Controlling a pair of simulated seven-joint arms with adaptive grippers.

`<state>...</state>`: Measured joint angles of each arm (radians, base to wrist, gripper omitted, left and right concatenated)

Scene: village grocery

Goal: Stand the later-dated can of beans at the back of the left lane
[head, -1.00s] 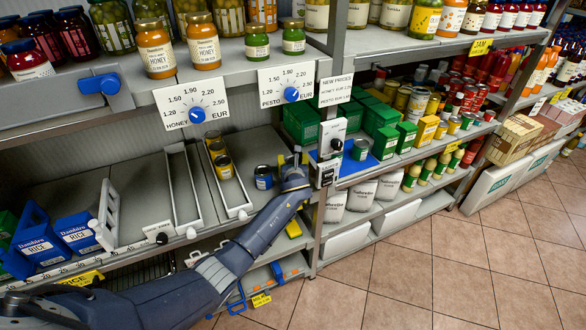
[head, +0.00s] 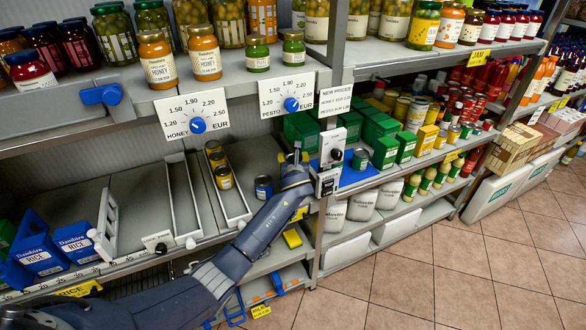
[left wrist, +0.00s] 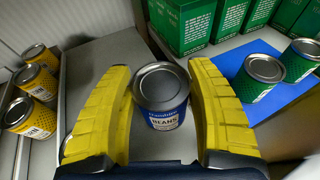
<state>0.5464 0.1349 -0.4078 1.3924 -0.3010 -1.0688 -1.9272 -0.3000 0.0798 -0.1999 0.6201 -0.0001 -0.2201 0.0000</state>
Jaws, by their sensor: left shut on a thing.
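My left gripper (left wrist: 160,72) has yellow fingers shut on a blue can of beans (left wrist: 166,118), upright with its lid up. Its date is not legible. In the head view my left gripper (head: 296,160) is at the shelf, left of a blue mat, and hides the held can. Another blue can (head: 263,187) stands on the shelf to its left, apart from the fingers. Further left are two grey lanes. The left lane (head: 183,200) is empty. The right lane (head: 236,207) holds yellow cans (head: 222,177). My right gripper is not in view.
Green cans (left wrist: 264,70) stand on the blue mat (left wrist: 235,62) close to my right finger, with green boxes (left wrist: 180,22) behind. A white dial unit (head: 330,160) stands at the shelf edge. The upper shelf (head: 235,75) with jars overhangs the lanes.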

